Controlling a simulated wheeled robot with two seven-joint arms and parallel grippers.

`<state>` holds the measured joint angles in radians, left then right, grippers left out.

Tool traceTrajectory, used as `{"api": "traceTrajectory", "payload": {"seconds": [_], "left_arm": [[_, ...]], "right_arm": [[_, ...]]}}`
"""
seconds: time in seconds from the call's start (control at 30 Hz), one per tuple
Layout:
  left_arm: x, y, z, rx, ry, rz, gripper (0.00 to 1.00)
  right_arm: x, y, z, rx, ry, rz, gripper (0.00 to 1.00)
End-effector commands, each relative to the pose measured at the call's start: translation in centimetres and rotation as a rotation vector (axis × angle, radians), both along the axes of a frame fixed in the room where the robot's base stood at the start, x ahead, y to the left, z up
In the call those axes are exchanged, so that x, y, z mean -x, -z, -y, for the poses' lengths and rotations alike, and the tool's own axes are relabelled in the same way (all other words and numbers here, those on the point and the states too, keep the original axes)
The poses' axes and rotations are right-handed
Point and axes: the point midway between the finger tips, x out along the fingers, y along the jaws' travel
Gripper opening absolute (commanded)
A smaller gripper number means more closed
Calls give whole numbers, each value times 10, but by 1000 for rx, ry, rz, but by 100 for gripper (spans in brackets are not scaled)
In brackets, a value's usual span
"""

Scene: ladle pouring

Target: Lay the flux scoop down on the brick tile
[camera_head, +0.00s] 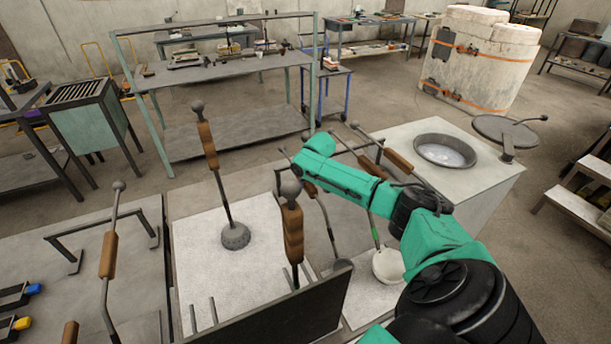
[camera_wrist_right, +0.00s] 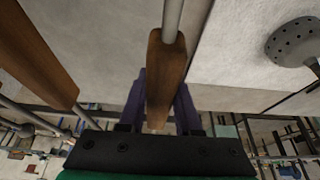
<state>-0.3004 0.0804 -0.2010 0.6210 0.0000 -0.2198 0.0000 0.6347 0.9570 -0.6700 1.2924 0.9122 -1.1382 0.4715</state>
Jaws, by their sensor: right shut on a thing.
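My right gripper (camera_head: 298,172) is at the end of the green arm, partly hidden in the head view. In the right wrist view (camera_wrist_right: 160,100) its fingers are shut on a wooden handle (camera_wrist_right: 166,70) with a metal rod. In the head view this seems to be the tool with the brown handle (camera_head: 309,188) and small grey cup (camera_head: 342,265), probably the flux scoop. The cup hangs low near the pale slabs; I cannot tell whether it touches. A pale slab (camera_head: 200,275) bears a perforated skimmer (camera_head: 236,236). I cannot tell which surface is the brick tile. My left gripper is out of view.
A white ladle (camera_head: 388,262) stands right of the cup. Another wooden-handled tool (camera_head: 292,232) rises in front, behind a dark upright panel (camera_head: 290,315). A pot opening (camera_head: 445,150) sits in a pale block. A wire stand (camera_head: 100,235) is at the left.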

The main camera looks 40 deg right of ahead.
Motion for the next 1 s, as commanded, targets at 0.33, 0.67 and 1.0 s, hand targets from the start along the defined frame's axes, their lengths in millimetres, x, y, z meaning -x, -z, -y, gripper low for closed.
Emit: {"api": "traceTrajectory", "payload": {"seconds": [0.33,0.67,1.0], "left_arm": [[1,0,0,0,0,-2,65],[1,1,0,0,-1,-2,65],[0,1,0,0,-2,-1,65]], "right_arm": [[-1,-1,0,1,0,3,0],[-1,3,0,1,0,4,44],[0,5,0,0,-1,-2,67]]}}
